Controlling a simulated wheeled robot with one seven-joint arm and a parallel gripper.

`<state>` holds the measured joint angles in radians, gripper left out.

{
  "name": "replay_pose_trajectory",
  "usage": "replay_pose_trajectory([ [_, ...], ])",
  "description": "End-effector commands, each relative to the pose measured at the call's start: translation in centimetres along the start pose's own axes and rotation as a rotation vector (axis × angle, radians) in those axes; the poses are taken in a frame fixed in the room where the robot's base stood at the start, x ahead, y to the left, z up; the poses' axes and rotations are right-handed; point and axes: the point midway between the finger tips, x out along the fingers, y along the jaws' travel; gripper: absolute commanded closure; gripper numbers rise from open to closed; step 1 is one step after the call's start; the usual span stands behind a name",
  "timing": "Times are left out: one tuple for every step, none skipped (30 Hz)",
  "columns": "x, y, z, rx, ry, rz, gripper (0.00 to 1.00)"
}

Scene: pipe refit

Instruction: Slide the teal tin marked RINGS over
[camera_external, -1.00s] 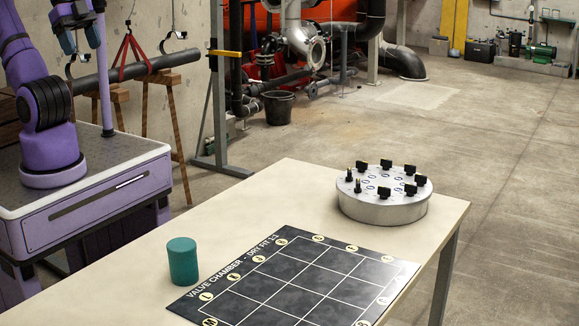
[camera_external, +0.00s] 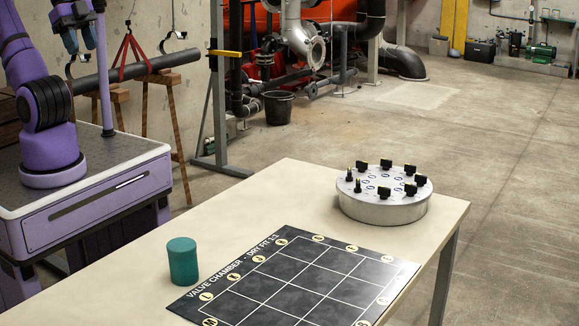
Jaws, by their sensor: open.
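A teal tin (camera_external: 183,262) stands upright on the pale table, just left of the black grid mat. No RINGS marking can be read on the side that faces the camera. My gripper (camera_external: 82,48) is at the top left, its blue-grey fingers pointing down and apart. It is empty, above my purple base and well away from the tin.
The black mat (camera_external: 300,285) with white grid lines lies on the table (camera_external: 245,212). A round silver drum (camera_external: 383,207) with several black-topped fittings stands at the far right of the table. The table between the tin and the drum is clear behind the mat.

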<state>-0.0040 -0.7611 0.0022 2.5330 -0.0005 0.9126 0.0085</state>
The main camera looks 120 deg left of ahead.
Motion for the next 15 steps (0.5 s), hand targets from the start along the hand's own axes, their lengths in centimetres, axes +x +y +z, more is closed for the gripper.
replay_pose_trajectory([
  [0.2, 0.0, -0.1, -0.002, -0.013, 0.003, 0.67],
  [0.4, 0.0, -0.2, -0.002, -0.024, 0.006, 0.74],
  [0.8, 0.0, -0.3, -0.002, -0.043, 0.013, 0.83],
  [1.1, 0.0, -0.4, -0.002, -0.062, 0.020, 0.90],
  [1.4, 0.0, -0.6, -0.003, -0.082, 0.028, 0.97],
  [2.0, -0.1, -0.8, -0.005, -0.114, 0.043, 1.00],
  [2.5, -0.1, -0.9, -0.004, -0.141, 0.055, 1.00],
  [3.0, -0.1, -1.1, -0.006, -0.169, 0.070, 1.00],
  [3.7, -0.1, -1.3, -0.008, -0.203, 0.091, 1.00],
  [4.2, -0.1, -1.4, -0.009, -0.229, 0.107, 1.00],
  [4.7, -0.1, -1.6, -0.013, -0.254, 0.125, 1.00],
  [5.4, -0.2, -1.9, -0.016, -0.284, 0.149, 1.00],
  [5.9, -0.2, -2.0, -0.018, -0.307, 0.168, 1.00],
  [6.4, -0.3, -2.1, -0.021, -0.330, 0.188, 1.00],
  [7.1, -0.3, -2.3, -0.026, -0.358, 0.215, 1.00],
])
